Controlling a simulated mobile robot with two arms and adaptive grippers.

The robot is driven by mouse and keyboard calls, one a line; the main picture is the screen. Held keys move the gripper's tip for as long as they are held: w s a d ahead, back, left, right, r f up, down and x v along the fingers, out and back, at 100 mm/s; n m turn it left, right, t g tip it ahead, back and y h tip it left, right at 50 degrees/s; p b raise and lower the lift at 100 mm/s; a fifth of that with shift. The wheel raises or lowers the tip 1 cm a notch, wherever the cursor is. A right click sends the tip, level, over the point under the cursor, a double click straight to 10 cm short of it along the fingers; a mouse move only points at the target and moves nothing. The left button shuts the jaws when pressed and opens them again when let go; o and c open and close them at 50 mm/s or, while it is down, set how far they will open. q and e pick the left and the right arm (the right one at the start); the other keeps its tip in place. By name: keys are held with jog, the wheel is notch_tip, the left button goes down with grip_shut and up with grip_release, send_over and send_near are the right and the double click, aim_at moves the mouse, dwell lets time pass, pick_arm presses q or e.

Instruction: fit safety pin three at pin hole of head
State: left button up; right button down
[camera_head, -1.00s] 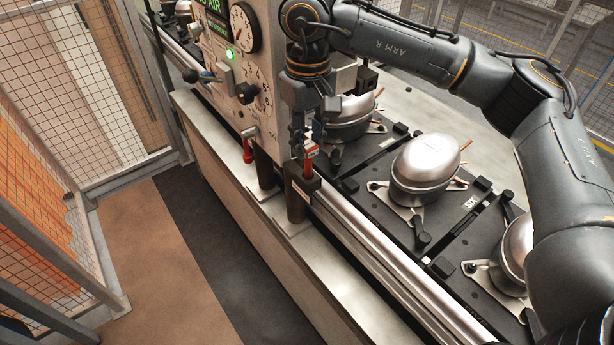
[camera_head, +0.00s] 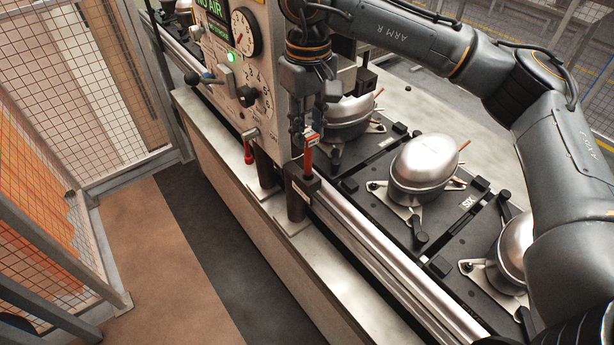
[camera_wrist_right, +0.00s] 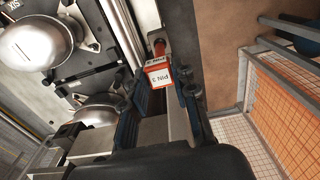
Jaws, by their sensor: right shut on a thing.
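The red safety pin (camera_head: 309,158), with a white label reading PIN 3 in the right wrist view (camera_wrist_right: 160,76), stands upright at the top of a dark post (camera_head: 299,195) beside the silver rail. My right gripper (camera_head: 308,128) is shut on the pin's upper, labelled end, from above. In the right wrist view the label lies between the blue-black fingers (camera_wrist_right: 163,88). The pin's lower end is at the post's top; I cannot tell how much is inside. The grey machine head (camera_head: 245,75) stands behind and left; its pin hole cannot be made out. My left gripper is not in view.
A second red handle (camera_head: 248,152) is at another post to the left. Silver domed compressors (camera_head: 426,165) sit on black pallets right of the rail (camera_head: 380,265). A mesh fence (camera_head: 60,60) stands at the left, with clear floor (camera_head: 150,270) before the bench.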

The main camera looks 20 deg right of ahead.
jog(key=shift+r+p, duration=0.6)
jog(key=shift+r, duration=0.8)
